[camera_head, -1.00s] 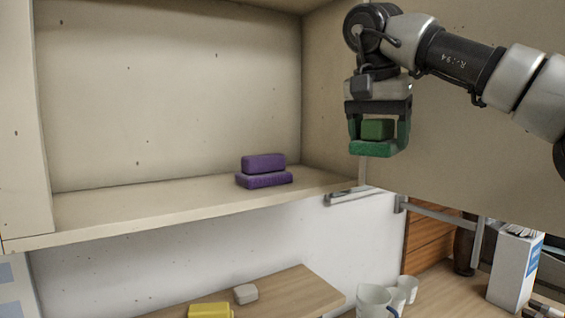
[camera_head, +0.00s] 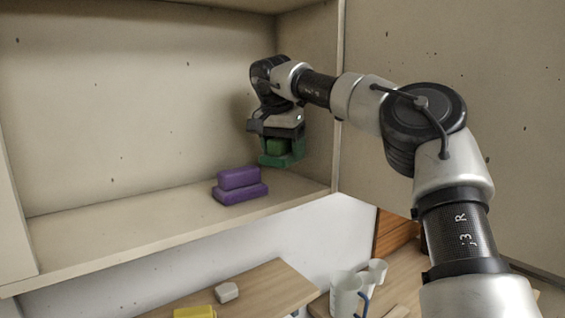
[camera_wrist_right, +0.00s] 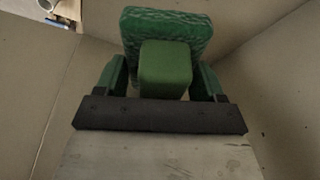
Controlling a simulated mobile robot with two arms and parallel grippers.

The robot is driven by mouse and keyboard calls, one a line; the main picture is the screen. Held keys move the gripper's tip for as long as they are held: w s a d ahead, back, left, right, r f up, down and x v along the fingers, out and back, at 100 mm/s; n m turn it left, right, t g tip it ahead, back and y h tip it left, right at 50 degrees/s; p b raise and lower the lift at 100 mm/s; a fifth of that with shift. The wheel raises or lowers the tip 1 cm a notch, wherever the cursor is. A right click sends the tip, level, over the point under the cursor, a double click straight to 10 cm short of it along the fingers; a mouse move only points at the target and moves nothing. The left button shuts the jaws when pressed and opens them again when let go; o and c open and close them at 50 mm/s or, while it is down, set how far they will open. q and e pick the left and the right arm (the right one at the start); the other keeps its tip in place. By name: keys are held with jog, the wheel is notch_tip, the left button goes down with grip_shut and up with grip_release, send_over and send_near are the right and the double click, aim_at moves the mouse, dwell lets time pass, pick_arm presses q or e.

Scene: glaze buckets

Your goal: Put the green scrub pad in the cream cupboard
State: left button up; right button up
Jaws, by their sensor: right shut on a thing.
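The green scrub pad (camera_head: 278,147) has a block-like grip on a wider rough base. My right gripper (camera_head: 280,153) is shut on it and holds it inside the cream cupboard (camera_head: 130,222), above the shelf and near the right inner wall. In the right wrist view the pad (camera_wrist_right: 166,70) sits between the two green fingers of the gripper (camera_wrist_right: 165,80). A purple scrub pad (camera_head: 239,187) rests on the shelf, just left of and below the green one. My left gripper is not in view.
The cupboard door (camera_head: 440,50) stands open at the right. Below the cupboard are a wooden board (camera_head: 255,285) with a whitish block (camera_head: 227,292) and a yellow object (camera_head: 195,312), and several white mugs (camera_head: 346,293). The left part of the shelf is clear.

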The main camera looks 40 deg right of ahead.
aim_at(283, 182)
jog(key=shift+s+d+f, duration=0.1)
jog(key=shift+s+f, duration=0.05)
jog(key=shift+f, duration=0.5)
notch_tip(283, 182, down, 3)
jog(key=shift+r+p, duration=0.2)
jog(key=shift+p, duration=0.75)
jog(key=shift+w+f, duration=0.2)
jog(key=shift+f, duration=0.1)
jog(key=shift+w+f, duration=0.1)
jog(key=shift+f, duration=0.05)
jog(key=o, duration=0.9)
jog(key=shift+o, duration=0.2)
jog(key=shift+f, duration=0.1)
